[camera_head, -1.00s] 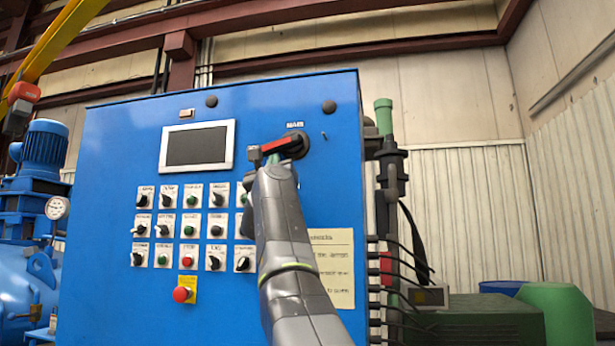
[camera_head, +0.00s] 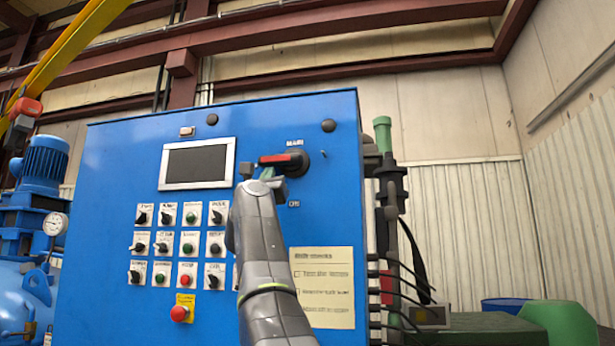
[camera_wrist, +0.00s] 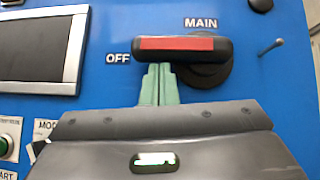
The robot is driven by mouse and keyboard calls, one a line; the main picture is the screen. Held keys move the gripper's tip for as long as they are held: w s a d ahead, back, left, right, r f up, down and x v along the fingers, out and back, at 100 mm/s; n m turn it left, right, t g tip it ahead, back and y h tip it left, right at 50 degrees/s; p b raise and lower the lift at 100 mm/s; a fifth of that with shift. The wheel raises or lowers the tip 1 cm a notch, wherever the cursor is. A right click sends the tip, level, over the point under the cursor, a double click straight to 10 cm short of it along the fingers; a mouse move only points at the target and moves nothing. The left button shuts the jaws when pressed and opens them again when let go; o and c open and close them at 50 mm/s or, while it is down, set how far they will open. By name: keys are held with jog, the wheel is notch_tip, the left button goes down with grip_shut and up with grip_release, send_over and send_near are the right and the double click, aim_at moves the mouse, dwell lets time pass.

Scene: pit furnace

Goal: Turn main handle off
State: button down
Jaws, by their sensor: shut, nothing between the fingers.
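The main handle (camera_head: 280,159) is a black bar with a red face on a round black base, high on the right of the blue cabinet. It lies about level, its free end to the left. In the wrist view the handle (camera_wrist: 178,46) points to the OFF label (camera_wrist: 118,58), with MAIN printed above. The ON label (camera_head: 293,204) is below the base. My gripper (camera_head: 267,173) is shut and empty, just under the handle's left part. Its green fingertips (camera_wrist: 157,72) reach the handle's lower edge in the wrist view; I cannot tell if they touch.
A screen (camera_head: 197,163) and rows of knobs and buttons lie left of my arm. A red emergency button (camera_head: 179,313) sits below them. A small peg (camera_wrist: 270,47) sticks out right of the handle. Pipes and cables (camera_head: 390,190) run along the cabinet's right side.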

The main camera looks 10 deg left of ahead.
jog(key=w+f+b+v, duration=0.2)
jog(key=b+v, duration=0.7)
jog(key=v, duration=0.4)
jog(key=shift+a, duration=0.4)
jog(key=shift+r, duration=0.1)
jog(key=s+r+p+x, duration=0.2)
jog(key=p+x, duration=0.7)
jog(key=x, duration=0.3)
jog(key=shift+w+d+r, duration=0.3)
jog(key=shift+d, duration=0.1)
